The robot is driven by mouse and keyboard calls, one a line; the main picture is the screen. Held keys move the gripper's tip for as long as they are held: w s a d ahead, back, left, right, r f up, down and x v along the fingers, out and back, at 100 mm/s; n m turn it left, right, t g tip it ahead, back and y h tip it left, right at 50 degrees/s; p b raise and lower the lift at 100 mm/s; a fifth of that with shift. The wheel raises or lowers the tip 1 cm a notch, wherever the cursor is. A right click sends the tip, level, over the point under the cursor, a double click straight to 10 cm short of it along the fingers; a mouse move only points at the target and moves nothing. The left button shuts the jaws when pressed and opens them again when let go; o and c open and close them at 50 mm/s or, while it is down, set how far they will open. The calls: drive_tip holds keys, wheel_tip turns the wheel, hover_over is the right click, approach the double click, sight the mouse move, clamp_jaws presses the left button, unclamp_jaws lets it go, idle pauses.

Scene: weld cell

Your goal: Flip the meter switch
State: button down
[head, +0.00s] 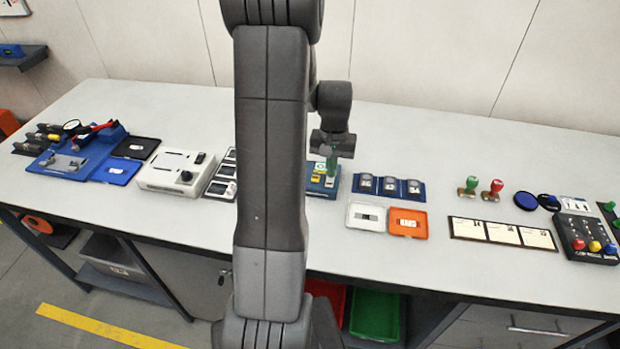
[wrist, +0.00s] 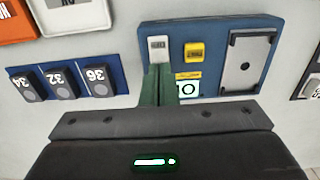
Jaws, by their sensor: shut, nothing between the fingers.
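A blue panel (wrist: 214,35) that looks like the meter fills the upper middle of the wrist view. It carries a small white-grey block (wrist: 158,46), which may be the switch, a yellow block (wrist: 194,52), a white label with a black mark (wrist: 187,89) and a grey plate (wrist: 246,62). The panel also shows in the head view (head: 319,189), partly behind my arm. My gripper (wrist: 158,72) is shut and empty, with green fingers pointing at the white-grey block. Its tips overlap the block's lower edge in view; I cannot tell whether they touch.
A blue holder with several numbered grey pieces (wrist: 47,70) lies beside the panel, also seen in the head view (head: 390,178). White (head: 365,225) and orange (head: 421,212) trays sit in front of it. A white control box (head: 160,183) stands left of my arm.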

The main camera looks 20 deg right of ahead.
drive_tip(key=shift+f+b, duration=0.3)
drive_tip(key=shift+f, duration=0.15)
drive_tip(key=shift+r+p, duration=2.55)
drive_tip(key=shift+r, duration=1.05)
drive_tip(key=shift+f, duration=0.1)
wheel_tip(320, 180, down, 7)
drive_tip(key=b, duration=0.5)
drive_tip(key=shift+r, duration=0.25)
